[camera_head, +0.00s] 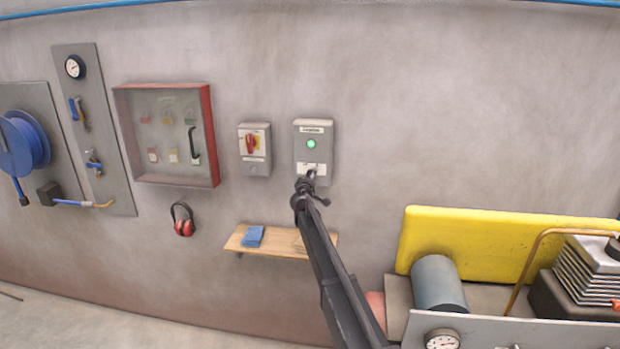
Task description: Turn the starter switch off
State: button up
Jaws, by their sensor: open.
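A grey box (301,143) with a lit green lamp (311,144) and a small label on top is mounted on the wall; it looks like the starter box. A pale plate (304,168) sits on its lower part. My gripper (312,182) is open at the lower edge of this box and covers part of the plate. The switch itself is too small and too covered to tell its position, and I cannot tell whether my fingers touch it.
A wooden shelf (262,240) with a blue item (254,236) is below the boxes. A red-framed lockout cabinet (212,150) and red ear defenders (183,222) are to the left. The wall above is clear.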

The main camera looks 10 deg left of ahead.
jog(key=shift+w, duration=0.75)
